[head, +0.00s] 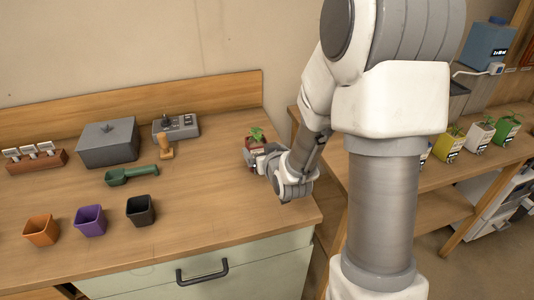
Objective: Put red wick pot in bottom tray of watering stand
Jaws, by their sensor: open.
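The red wick pot (256,143), with a small green plant in it, stands near the right end of the wooden counter. My gripper (262,156) is open and right at the pot, reaching in from the front right. Its fingers and the pot's lower part overlap in the view, and I cannot tell whether they touch. At the right is wooden shelving with a blue tank (487,41) on top, which looks like the watering stand. Its bottom tray I cannot make out for certain; my arm hides part of that area.
Yellow (448,146), white (479,134) and green (506,130) planted pots stand on the right shelving. Orange (41,230), purple (90,221) and black (140,210) empty pots, a green scoop (131,175) and a grey box (107,145) are on the counter. The counter's front right is clear.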

